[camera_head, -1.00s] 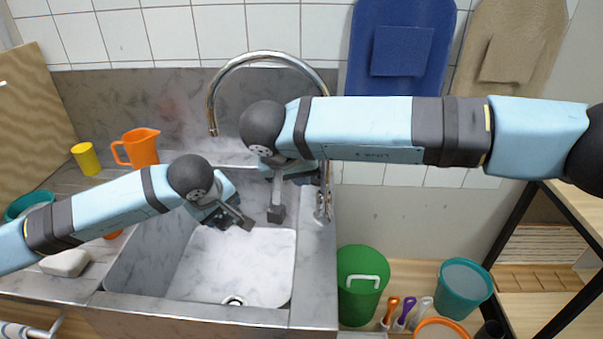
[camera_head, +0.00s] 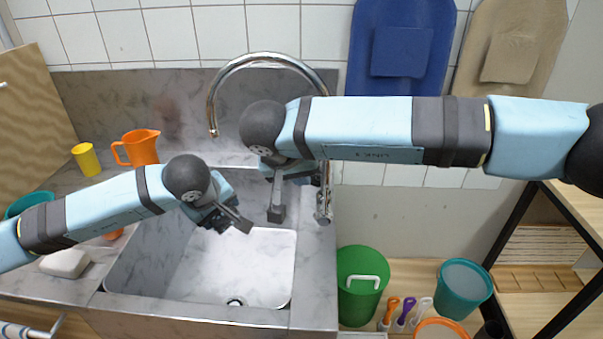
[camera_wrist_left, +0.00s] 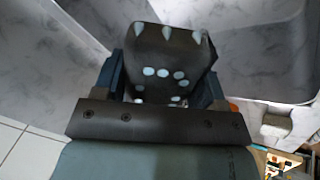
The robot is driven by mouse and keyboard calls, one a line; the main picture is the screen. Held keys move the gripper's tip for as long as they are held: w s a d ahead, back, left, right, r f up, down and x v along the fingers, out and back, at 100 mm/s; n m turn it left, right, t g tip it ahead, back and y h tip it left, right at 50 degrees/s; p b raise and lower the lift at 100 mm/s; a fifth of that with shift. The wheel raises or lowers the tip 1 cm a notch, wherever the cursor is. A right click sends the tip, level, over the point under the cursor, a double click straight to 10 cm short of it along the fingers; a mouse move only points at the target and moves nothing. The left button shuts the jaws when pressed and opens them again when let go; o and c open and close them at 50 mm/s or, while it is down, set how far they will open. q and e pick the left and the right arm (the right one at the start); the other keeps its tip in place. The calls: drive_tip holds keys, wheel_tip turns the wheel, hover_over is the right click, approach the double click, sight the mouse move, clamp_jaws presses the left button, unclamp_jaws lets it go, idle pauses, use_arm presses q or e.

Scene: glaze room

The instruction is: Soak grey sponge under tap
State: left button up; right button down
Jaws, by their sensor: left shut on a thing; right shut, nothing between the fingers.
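My left gripper (camera_head: 240,222) is shut on a dark grey block with pale spots, seemingly the grey sponge (camera_wrist_left: 165,62). The block shows between the fingers in the left wrist view; in the head view the gripper mostly hides it. The gripper is over the sink (camera_head: 255,275), below and slightly right of the tap's spout end. The chrome tap (camera_head: 268,56) arches over the sink; I see no water coming from it. My right gripper (camera_head: 277,214) is shut and empty, pointing down above the sink's back right corner, left of the tap's lower chrome part (camera_head: 323,205).
On the left counter are a yellow cup (camera_head: 86,159), an orange jug (camera_head: 140,148), a teal bowl (camera_head: 30,202) and a whitish block (camera_head: 65,263). A green bucket (camera_head: 360,285) and a teal bucket (camera_head: 464,288) stand right of the sink. The sink's front is clear.

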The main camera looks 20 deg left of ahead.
use_arm(q)
drive_tip(key=shift+s+d+r, duration=0.2)
drive_tip(key=shift+s+r, duration=0.6)
drive_tip(key=shift+s, duration=0.2)
drive_tip(key=shift+s+d+r, duration=0.15)
drive_tip(key=shift+s+r, duration=0.6)
drive_tip(key=shift+s, duration=0.2)
